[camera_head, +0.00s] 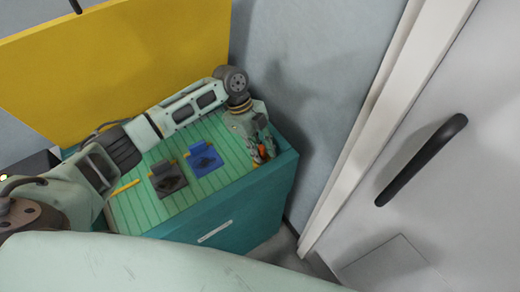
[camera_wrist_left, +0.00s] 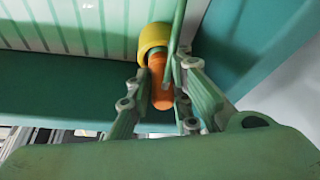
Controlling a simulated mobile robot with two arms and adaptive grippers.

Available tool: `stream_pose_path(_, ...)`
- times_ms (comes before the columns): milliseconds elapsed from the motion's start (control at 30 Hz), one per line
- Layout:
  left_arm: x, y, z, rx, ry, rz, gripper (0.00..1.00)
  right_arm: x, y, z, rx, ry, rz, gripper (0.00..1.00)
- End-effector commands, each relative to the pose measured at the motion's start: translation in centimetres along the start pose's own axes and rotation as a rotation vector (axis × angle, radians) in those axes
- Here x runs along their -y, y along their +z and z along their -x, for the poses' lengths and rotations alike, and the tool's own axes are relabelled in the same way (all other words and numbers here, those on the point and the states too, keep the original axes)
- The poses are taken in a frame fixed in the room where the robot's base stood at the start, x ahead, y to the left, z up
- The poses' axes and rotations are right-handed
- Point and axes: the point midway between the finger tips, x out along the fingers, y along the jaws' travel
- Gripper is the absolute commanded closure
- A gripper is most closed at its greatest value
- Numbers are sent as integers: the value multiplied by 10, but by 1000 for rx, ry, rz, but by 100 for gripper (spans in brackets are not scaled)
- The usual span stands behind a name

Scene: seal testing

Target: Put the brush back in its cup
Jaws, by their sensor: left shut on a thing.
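My left gripper (camera_head: 259,156) is at the right end of the green work surface, pointing down. It is shut on an orange handle, which I take to be the brush (camera_head: 263,151). In the left wrist view the orange handle (camera_wrist_left: 160,82) lies between the fingers of the left gripper (camera_wrist_left: 160,92). A yellow round part (camera_wrist_left: 153,38) sits at the handle's far end; I cannot tell whether it is the cup or part of the brush. No separate cup can be made out, and the gripper hides part of that corner. My right gripper is not in view.
The teal cabinet (camera_head: 225,222) carries a green ribbed mat (camera_head: 210,185). A blue holder (camera_head: 208,165), a dark holder (camera_head: 172,184) and a yellow stick (camera_head: 125,187) lie there. A yellow panel (camera_head: 110,65) stands behind. A grey wall and a door with a black handle (camera_head: 421,160) are at right.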

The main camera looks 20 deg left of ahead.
Motion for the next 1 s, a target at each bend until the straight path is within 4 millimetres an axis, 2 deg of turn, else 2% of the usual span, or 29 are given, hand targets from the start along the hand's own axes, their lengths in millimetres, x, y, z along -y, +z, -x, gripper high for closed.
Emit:
stream_pose_path(100, 0, 1, -3, 0, 0, 0, 100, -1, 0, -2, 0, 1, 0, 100)
stream_pose_path(133, 0, 1, -2, 0, -1, 0, 79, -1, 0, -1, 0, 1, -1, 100)
stream_pose_path(367, 0, 1, -2, 0, 0, 0, 59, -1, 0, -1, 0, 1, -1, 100)
stream_pose_path(700, 0, 0, 0, 0, 0, 0, 59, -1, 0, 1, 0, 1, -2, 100)
stream_pose_path(1000, 0, -10, 24, 0, 0, 0, 59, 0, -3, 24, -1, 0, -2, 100)
